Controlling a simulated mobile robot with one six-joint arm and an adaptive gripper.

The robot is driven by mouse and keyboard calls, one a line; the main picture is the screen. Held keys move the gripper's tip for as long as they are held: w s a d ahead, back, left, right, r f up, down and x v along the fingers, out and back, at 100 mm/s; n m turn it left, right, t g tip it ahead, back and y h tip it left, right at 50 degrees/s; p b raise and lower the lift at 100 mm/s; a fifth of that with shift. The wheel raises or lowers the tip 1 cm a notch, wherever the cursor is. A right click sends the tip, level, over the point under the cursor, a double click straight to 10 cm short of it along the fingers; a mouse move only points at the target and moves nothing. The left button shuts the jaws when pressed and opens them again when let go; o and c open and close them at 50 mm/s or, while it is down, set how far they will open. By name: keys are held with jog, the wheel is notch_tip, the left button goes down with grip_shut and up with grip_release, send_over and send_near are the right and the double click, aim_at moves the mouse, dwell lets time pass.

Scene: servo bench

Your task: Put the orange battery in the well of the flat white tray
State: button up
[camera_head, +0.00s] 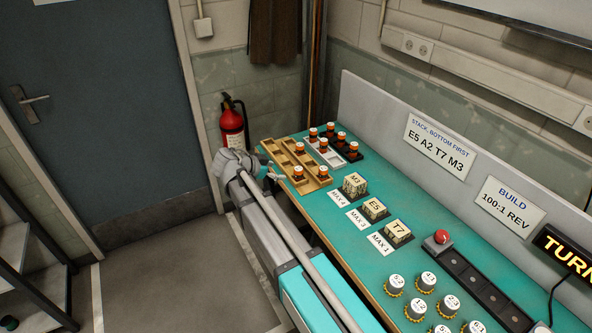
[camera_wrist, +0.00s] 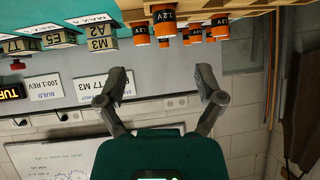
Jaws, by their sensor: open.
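Several orange batteries with white tops stand at the far left end of the bench in the head view. Two of them, one battery (camera_head: 298,173) and another (camera_head: 322,172), stand at the near end of the wooden compartment tray. The white tray (camera_head: 334,162) lies between the wooden tray and a black one; its near well looks empty, and batteries stand farther back in it. My gripper (camera_head: 262,168) is beside the wooden tray's left side. In the wrist view my gripper (camera_wrist: 164,90) is open and empty, with upside-down orange batteries (camera_wrist: 165,22) marked 1.2V beyond it.
The wooden tray (camera_head: 279,158) and the black tray (camera_head: 355,157) flank the white one. Marked blocks (camera_head: 354,184) with cards, a red button (camera_head: 442,237) and several round caps (camera_head: 427,281) occupy the bench to the right. A back panel (camera_head: 385,121) rises behind; a fire extinguisher (camera_head: 232,125) hangs beyond.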

jog(key=w+d+r+m+g+y+p, duration=0.3)
jog(key=w+d+m+g+p, duration=0.1)
jog(key=p, duration=0.3)
notch_tip(320, 180, up, 5)
jog(key=m+g+y+p, duration=0.3)
jog(key=m+y+p, duration=0.2)
jog(key=p, duration=0.3)
send_over(299, 169)
jog(key=shift+a+r, duration=0.15)
jog(key=shift+a, duration=0.1)
notch_tip(299, 169, down, 9)
jog(key=b, duration=0.8)
jog(key=shift+r, duration=0.15)
jog(key=shift+b, duration=0.3)
jog(key=shift+w+d+f+b, duration=0.1)
jog(key=shift+f+b, duration=1.15)
jog(key=shift+f, duration=0.05)
jog(key=shift+d+f+b, duration=0.1)
jog(key=shift+f+b, duration=1.1)
jog(key=shift+f, duration=0.1)
